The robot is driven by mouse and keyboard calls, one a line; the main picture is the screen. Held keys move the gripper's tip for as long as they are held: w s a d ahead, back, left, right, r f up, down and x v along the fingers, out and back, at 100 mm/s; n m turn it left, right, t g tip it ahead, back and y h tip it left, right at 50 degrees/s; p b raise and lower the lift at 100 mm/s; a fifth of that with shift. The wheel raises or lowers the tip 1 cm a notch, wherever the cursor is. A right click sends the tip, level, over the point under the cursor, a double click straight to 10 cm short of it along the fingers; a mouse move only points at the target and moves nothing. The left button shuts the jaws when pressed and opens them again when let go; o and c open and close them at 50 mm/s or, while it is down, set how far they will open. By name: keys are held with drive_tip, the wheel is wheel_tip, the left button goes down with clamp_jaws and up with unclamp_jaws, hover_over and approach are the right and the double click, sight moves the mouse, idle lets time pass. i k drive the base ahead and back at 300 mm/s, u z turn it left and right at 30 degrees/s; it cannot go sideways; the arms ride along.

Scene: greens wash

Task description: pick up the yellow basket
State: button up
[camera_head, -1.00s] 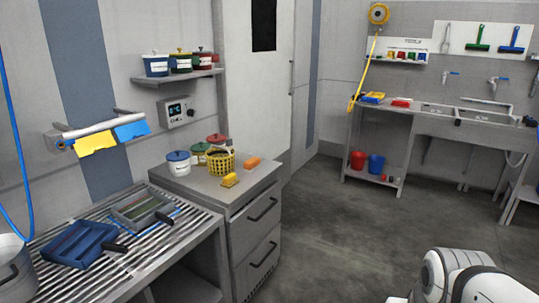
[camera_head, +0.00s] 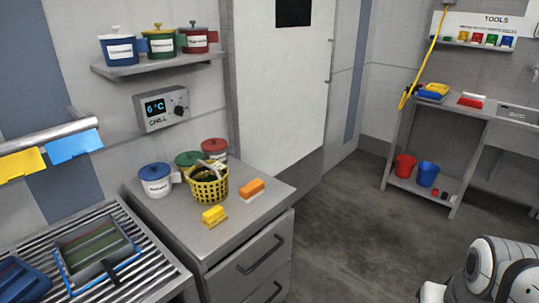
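The yellow basket (camera_head: 208,189) is a small round lattice basket with a raised handle. It stands upright on the grey metal cabinet top (camera_head: 238,228), with dark contents inside that I cannot make out. A white and grey rounded part of my arm shows at the lower right corner, well apart from the basket. My gripper's fingers are not in view.
Around the basket stand lidded white (camera_head: 156,181), green (camera_head: 188,162) and red (camera_head: 214,150) tubs, a yellow brush (camera_head: 214,216) and an orange block (camera_head: 251,189). A slatted rack (camera_head: 150,270) with trays is at left. The floor (camera_head: 345,225) right of the cabinet is clear.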

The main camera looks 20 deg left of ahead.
sight(211, 190)
drive_tip(key=u, duration=0.6)
drive_tip(key=i, duration=1.15)
drive_tip(key=u, duration=1.15)
drive_tip(key=i, duration=0.4)
drive_tip(key=u, duration=0.1)
drive_tip(key=k, duration=0.8)
drive_tip(key=u, duration=0.2)
drive_tip(key=i, duration=0.8)
drive_tip(key=z, duration=0.1)
